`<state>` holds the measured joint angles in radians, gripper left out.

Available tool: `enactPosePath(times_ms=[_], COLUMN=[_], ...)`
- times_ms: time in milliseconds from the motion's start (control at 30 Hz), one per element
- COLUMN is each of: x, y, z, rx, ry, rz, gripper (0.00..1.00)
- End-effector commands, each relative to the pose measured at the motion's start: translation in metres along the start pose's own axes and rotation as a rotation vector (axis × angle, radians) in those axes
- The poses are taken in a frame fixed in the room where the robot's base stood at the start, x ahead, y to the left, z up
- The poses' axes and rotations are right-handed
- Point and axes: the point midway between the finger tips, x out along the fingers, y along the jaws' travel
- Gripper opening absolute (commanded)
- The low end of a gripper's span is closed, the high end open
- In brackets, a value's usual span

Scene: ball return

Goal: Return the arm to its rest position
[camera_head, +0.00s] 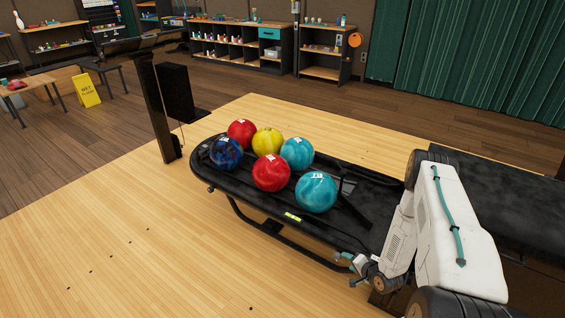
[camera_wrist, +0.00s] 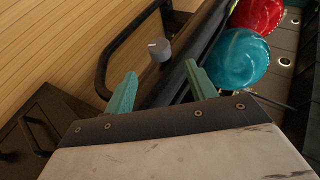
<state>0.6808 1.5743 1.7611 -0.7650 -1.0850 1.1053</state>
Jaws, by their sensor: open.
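My arm is white and grey and reaches in from the right in the head view, folded low beside the black ball return (camera_head: 345,235). My gripper (camera_head: 347,264) is at the near edge of the ball return, low beside its rim. In the wrist view my gripper (camera_wrist: 161,84) shows two teal fingers spread apart with nothing held between them. A small grey round knob or cylinder (camera_wrist: 159,49) shows just beyond the fingertips, apart from them; I cannot tell what it belongs to.
Several balls rest on the ball return, including a dark blue ball (camera_head: 226,153), a yellow ball (camera_head: 268,142) and a teal ball (camera_head: 316,192). A black post (camera_head: 155,110) stands at its far end. A yellow wet-floor sign (camera_head: 86,90) stands farther back. The wooden floor at left is clear.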

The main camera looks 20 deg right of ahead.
Motion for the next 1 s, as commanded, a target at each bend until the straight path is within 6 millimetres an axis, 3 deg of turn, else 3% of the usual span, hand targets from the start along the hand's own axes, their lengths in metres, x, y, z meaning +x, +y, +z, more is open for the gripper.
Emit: enactPosePath(times_ms=[133, 267, 400, 533, 667, 767, 1000], x=[0.0, -0.005, -0.027, -0.053, -0.081, -0.104, -0.175], y=[0.005, 0.032, 0.066, 0.068, 0.049, 0.023, -0.073], z=[0.003, 0.015, 0.037, 0.029, 0.011, -0.005, -0.036], rx=[-0.04, -0.106, -0.167, -0.241, -0.315, -0.37, -0.483], ry=[-0.012, -0.067, -0.17, -0.255, -0.339, -0.401, -0.555], rz=[0.024, 0.151, 0.345, 0.501, 0.631, 0.718, 0.889], gripper=[0.56, 0.56, 0.56, 0.56, 0.56, 0.56, 0.56])
